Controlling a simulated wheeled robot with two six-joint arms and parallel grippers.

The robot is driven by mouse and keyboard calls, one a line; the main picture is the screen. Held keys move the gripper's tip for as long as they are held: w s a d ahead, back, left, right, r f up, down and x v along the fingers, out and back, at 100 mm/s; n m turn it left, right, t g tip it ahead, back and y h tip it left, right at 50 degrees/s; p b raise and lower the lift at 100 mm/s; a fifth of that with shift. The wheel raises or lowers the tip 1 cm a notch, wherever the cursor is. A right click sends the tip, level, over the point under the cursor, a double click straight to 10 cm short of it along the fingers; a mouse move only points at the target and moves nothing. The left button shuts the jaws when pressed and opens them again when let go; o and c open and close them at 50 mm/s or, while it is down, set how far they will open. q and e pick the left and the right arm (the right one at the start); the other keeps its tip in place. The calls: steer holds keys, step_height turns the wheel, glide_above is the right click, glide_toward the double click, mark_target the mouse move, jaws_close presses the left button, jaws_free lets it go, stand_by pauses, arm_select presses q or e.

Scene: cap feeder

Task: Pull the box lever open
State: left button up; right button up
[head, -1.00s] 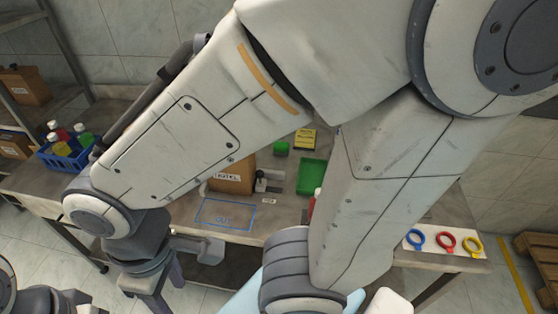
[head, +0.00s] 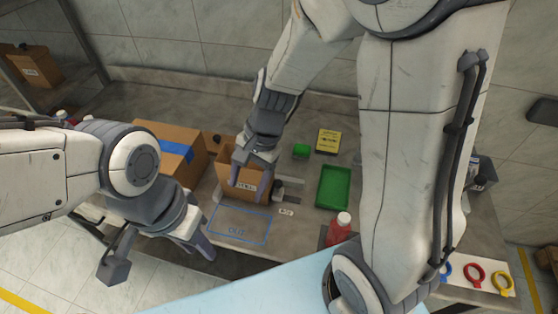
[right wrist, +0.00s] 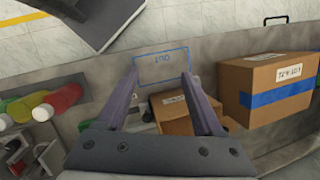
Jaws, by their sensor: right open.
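A small brown box (head: 262,185) with a white label stands behind the blue OUT outline. A small grey and black part (head: 279,188), apparently the lever, sits at its right side, partly hidden. My right gripper (head: 249,184) is open, pointing down at the box, with its fingers across the box front in the head view. In the right wrist view the small box (right wrist: 172,118) shows between and behind the open fingers (right wrist: 160,75); nothing is between the tips. Contact cannot be told. My left gripper (head: 158,256) is open and empty at the table's front left.
A larger box with blue tape (head: 172,146) stands left of the small one. A green tray (head: 333,187), a yellow box (head: 328,141) and a red bottle (head: 339,229) are to the right. The OUT outline (head: 238,224) is bare.

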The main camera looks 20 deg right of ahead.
steer(key=w+d+f+m+t+p, duration=0.1)
steer(key=w+d+f+m, duration=0.3)
steer(key=w+d+m, duration=0.5)
steer(key=m+t+y+p, duration=0.1)
steer(key=m, duration=0.7)
glide_toward(280, 181)
steer(key=shift+m+t, duration=0.3)
steer(key=shift+m, duration=0.1)
steer(key=x, duration=0.8)
steer(key=shift+s+a+f, duration=0.2)
steer(key=shift+f, duration=0.15)
steer(key=shift+w+a+f, duration=0.1)
steer(key=shift+a+f, duration=0.1)
steer(key=shift+f, duration=0.25)
jaws_close()
